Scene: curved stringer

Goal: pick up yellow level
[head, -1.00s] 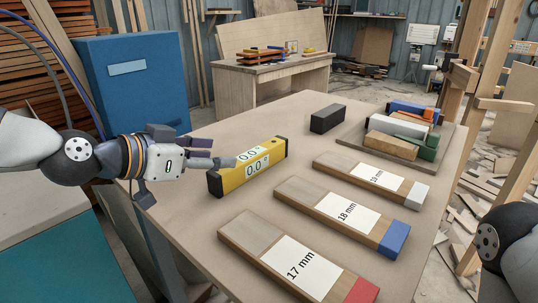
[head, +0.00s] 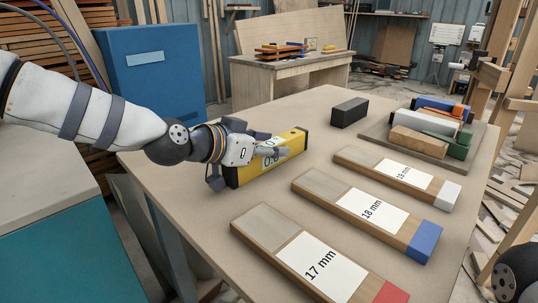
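The yellow level (head: 291,147) stands on edge on the table at its left side, with black end caps and a display face partly covered by my gripper. My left gripper (head: 268,151) is at the level, its fingers over the face and upper edge. One lower finger part shows near the level's left end. Whether the fingers touch or close on the level cannot be made out. My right gripper is out of view; only a dark part of my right arm shows at the bottom right corner.
Labelled boards of 17 mm (head: 310,262), 18 mm (head: 370,215) and 19 mm (head: 398,178) lie to the right on the table (head: 215,240). A black block (head: 349,112) and a tray (head: 373,134) of coloured blocks stand behind. A blue cabinet (head: 150,85) is at the back left.

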